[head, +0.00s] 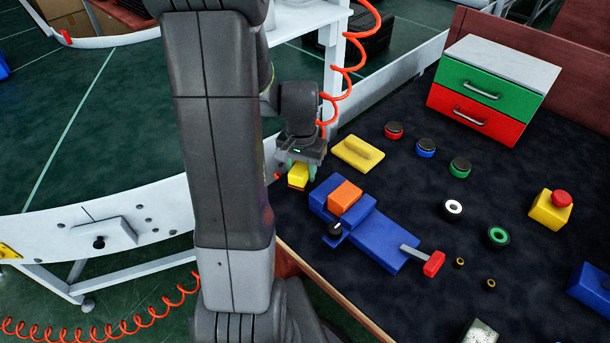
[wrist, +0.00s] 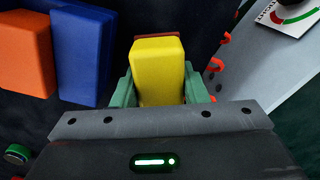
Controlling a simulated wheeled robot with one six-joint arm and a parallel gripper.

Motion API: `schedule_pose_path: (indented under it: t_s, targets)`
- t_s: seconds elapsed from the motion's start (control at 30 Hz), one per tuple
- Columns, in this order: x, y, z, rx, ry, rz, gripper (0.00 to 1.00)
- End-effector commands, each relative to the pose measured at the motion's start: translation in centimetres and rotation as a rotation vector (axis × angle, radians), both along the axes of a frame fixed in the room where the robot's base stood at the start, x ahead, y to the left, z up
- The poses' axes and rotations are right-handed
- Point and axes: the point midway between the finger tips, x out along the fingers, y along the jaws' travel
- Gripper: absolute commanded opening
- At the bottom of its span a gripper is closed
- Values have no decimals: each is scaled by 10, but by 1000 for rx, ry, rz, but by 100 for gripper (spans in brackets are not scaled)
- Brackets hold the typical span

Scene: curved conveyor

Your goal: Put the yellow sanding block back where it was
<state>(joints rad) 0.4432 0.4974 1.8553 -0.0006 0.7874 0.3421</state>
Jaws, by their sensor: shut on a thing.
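My gripper (head: 299,167) is shut on a yellow block (head: 298,175), which hangs below the jaws at the left edge of the dark worktop. In the wrist view the yellow block (wrist: 157,70) sits between my two green fingers, with a reddish-brown strip visible at its far end. I cannot tell whether the block touches the surface below. A flat yellow piece with a raised grip (head: 357,152) lies on the worktop just right of my gripper.
A blue vise-like fixture (head: 385,240) holding an orange block (head: 344,197) is close on the right. A drawer box (head: 492,85), several round knobs and a red-topped emergency button (head: 551,208) stand farther right. A white conveyor (head: 120,215) curves at left. A red coiled hose (head: 347,70) hangs behind my gripper.

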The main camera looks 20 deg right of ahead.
Motion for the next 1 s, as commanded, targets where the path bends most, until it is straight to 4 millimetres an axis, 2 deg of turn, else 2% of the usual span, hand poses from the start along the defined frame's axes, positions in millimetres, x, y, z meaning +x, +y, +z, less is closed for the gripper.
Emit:
schedule_pose_path:
  t_s: [0.17, 0.3, 0.4, 0.77, 0.8, 0.9, 1.0]
  targets:
    - [4, -12, 0, 0, 0, -2, 18]
    - [4, -11, -24, 2, 5, 0, 18]
    - [4, -11, -35, 1, 2, 0, 18]
    - [4, -11, -39, 1, 1, 0, 18]
    - [4, -11, -40, 1, 1, 0, 42]
    - [4, -11, -38, 0, 0, 0, 61]
    - [4, -11, -38, 1, 1, 0, 62]
